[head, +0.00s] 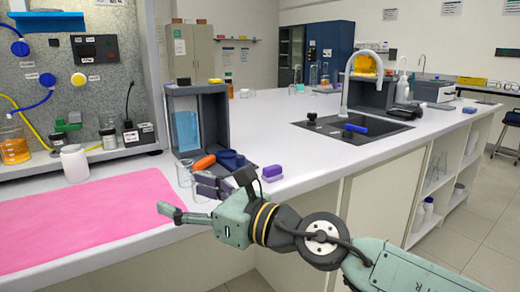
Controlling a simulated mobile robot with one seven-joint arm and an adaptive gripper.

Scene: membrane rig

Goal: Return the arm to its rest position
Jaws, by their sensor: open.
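My gripper (183,199) is in the head view, left of centre, at the front edge of the white bench. Its two fingers point left and are spread apart, with nothing between them that I can make out. One finger is over the right end of the pink mat (85,217). The other is in front of a clear glass vessel (185,174) and partly hides it. My arm comes in from the lower right. I cannot tell whether the fingers touch anything.
A grey box (222,115) stands behind my gripper, with an orange-handled tool (203,163) before it. A purple block (272,173) lies near the bench edge. A white jar (75,163) and membrane rig (85,60) are left. A sink (350,128) is right.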

